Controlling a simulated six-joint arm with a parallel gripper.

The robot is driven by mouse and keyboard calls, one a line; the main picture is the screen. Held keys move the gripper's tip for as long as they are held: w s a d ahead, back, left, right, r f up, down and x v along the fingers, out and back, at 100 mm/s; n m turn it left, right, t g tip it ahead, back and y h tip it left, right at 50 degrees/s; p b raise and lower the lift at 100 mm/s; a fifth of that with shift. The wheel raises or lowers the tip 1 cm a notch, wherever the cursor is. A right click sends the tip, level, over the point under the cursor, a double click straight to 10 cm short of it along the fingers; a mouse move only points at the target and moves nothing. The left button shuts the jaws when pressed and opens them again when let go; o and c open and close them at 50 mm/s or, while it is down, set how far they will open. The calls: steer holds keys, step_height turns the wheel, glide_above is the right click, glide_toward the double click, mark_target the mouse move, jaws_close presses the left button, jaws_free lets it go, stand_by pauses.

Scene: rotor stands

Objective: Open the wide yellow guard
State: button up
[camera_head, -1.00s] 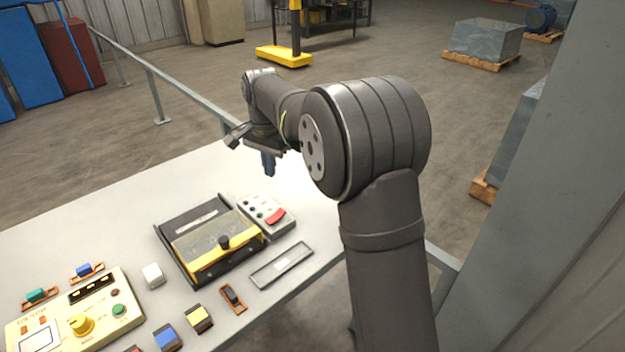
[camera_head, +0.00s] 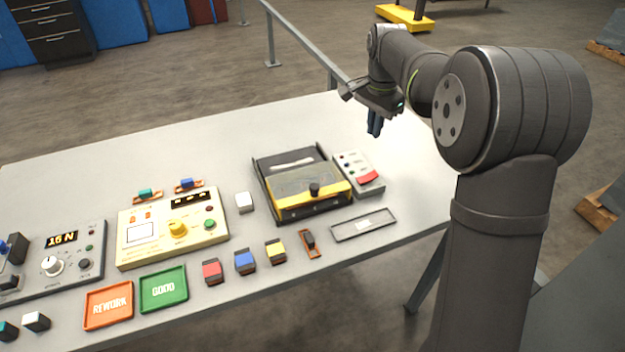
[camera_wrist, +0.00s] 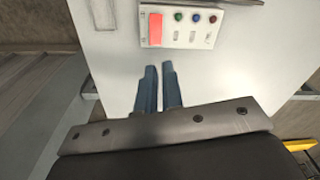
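In the head view, the wide guard (camera_head: 290,185) is a clear panel with a yellow front edge and a black knob (camera_head: 314,190). It lies down over a black tray-like housing (camera_head: 262,163) on the bench. A pale strip shows behind the panel. My gripper (camera_head: 374,130) hangs above the bench, up and to the right of the guard, apart from it. In the wrist view, my two blue-grey fingers (camera_wrist: 160,68) are nearly parallel with a narrow gap and nothing between them. The guard is not clearly visible in the wrist view.
A grey box with a red button (camera_head: 366,177) stands right beside the housing; it also shows in the wrist view (camera_wrist: 180,28). A flat grey tray (camera_head: 363,225), coloured blocks and a cream control panel (camera_head: 150,240) lie nearby. The bench behind the housing is clear.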

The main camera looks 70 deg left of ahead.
steer(key=o, duration=0.3)
steer(key=shift+s+r, duration=0.1)
steer(key=shift+s, duration=0.15)
steer(key=o, duration=0.4)
steer(key=s+r+n, duration=0.1)
steer(key=s+n, duration=0.1)
steer(key=s+r+n, duration=0.1)
steer(key=s+n, duration=0.2)
steer(key=s+r+n, duration=0.1)
steer(key=s+n, duration=0.1)
steer(key=shift+s+d+r+n, duration=0.15)
steer(key=shift+s+d+n, duration=0.05)
steer(key=shift+s+n, duration=0.2)
steer(key=shift+o, duration=0.2)
step_height(320, 180, up, 4)
steer(key=f+n, duration=0.1)
steer(key=n, duration=0.8)
glide_above(314, 185)
steer(key=shift+n+h, duration=0.3)
step_height(314, 185, down, 17)
steer(key=shift+d+r, duration=0.1)
steer(key=shift+c, duration=0.5)
jaws_close()
